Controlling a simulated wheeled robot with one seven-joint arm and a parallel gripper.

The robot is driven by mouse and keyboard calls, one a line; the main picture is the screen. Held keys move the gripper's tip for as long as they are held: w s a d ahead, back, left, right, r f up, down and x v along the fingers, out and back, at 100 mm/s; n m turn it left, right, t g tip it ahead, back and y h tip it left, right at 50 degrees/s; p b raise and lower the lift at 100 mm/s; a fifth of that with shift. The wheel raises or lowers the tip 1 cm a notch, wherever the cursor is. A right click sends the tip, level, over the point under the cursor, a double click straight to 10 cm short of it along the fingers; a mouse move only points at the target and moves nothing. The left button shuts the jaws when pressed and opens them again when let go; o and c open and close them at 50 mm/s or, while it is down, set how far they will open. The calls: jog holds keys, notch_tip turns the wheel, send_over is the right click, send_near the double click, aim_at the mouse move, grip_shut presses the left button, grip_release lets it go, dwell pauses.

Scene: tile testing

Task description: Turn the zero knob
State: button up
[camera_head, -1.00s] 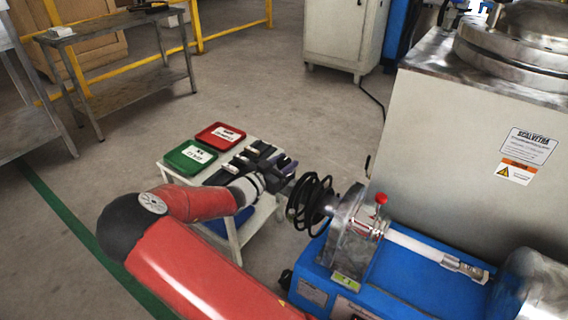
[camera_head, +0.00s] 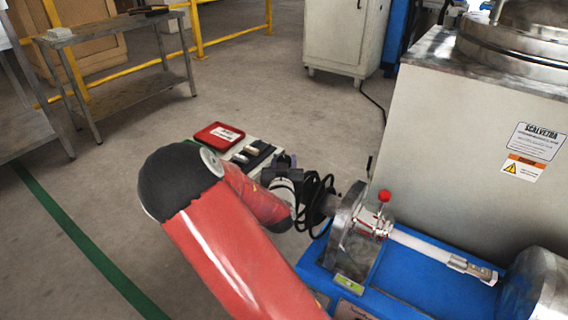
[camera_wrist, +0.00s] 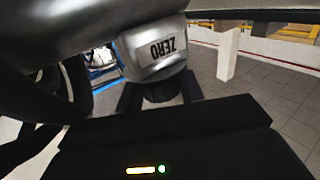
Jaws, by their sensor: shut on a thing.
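The black zero knob (camera_wrist: 160,90) shows in the wrist view, just below a grey metal housing (camera_wrist: 150,25) with a ZERO label (camera_wrist: 161,49) that reads upside down. My gripper (camera_wrist: 161,94) has one dark finger on each side of the knob and is shut on it. The lower part of the knob is hidden by the gripper body. In the head view my gripper (camera_head: 290,163) is at the left end of the blue machine (camera_head: 400,292), beside black coiled cables (camera_head: 318,200). The knob is hidden there.
The machine carries a red-tipped lever (camera_head: 384,196) and a white rod (camera_head: 425,247). A red tray (camera_head: 219,135) lies on a small white table behind my arm. A large grey cabinet (camera_head: 450,150) stands close on the right.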

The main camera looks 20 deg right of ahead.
jog(key=shift+n+t+y, duration=0.4)
jog(key=shift+n+y, duration=0.2)
jog(key=shift+y, duration=0.2)
jog(key=shift+n+y, duration=0.3)
jog(key=shift+y, duration=0.2)
jog(key=o, duration=1)
jog(key=shift+c, duration=0.2)
jog(key=p+v, duration=0.2)
jog(key=v, duration=0.5)
jog(key=shift+s+p, duration=0.3)
jog(key=shift+s, duration=0.05)
jog(key=shift+a, duration=0.15)
